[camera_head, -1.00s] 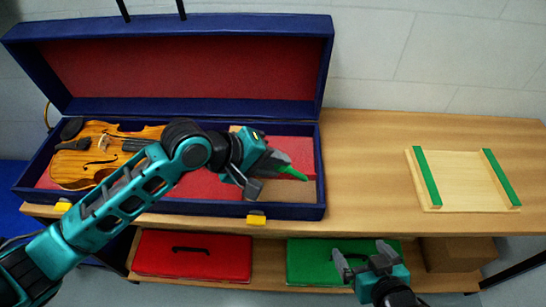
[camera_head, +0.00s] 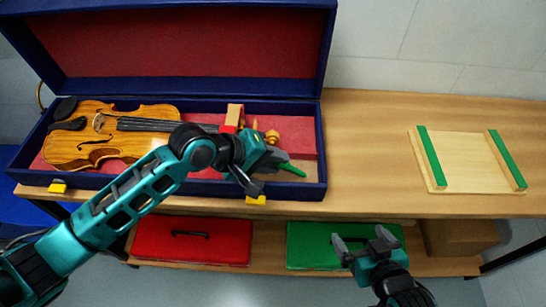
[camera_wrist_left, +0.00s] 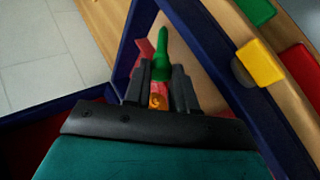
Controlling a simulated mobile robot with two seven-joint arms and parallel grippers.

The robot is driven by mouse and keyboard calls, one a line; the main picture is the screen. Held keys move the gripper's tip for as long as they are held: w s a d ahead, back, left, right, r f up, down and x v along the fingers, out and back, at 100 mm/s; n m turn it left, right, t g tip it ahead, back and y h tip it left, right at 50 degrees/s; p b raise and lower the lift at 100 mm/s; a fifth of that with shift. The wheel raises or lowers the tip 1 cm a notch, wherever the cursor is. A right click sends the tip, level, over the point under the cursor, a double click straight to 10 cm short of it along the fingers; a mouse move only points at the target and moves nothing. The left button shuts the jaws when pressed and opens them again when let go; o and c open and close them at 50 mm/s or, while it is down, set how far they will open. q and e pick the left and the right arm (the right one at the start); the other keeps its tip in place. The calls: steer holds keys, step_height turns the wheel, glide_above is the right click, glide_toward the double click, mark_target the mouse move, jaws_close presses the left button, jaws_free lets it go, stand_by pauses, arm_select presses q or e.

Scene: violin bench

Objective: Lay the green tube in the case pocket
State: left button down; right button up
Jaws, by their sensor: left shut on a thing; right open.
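The green tube (camera_head: 290,170) is held by my left gripper (camera_head: 274,172), over the right end of the open blue case (camera_head: 328,60). In the left wrist view the green tube (camera_wrist_left: 162,50) sticks out between the two dark fingers of my left gripper (camera_wrist_left: 160,82). A tan-floored pocket (camera_head: 302,186) lies beneath it, partly hidden by the gripper. I cannot tell whether the tube touches the pocket floor. My right gripper (camera_head: 364,245) is open and empty, in front of the bench over the lower shelf.
A violin (camera_head: 100,140) lies in the case's left and middle, with its neck toward the gripper. Yellow latches (camera_head: 58,187) sit on the front rim. A wooden tray with green rails (camera_head: 470,162) is at right. Red (camera_head: 195,241) and green (camera_head: 315,246) boxes are on the lower shelf.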

arm_select(q)
steer(key=c, duration=0.8)
jaws_free()
steer(key=shift+c, duration=0.2)
steer(key=p+v, duration=0.2)
steer(key=v, duration=1.1)
steer(key=shift+d, duration=0.1)
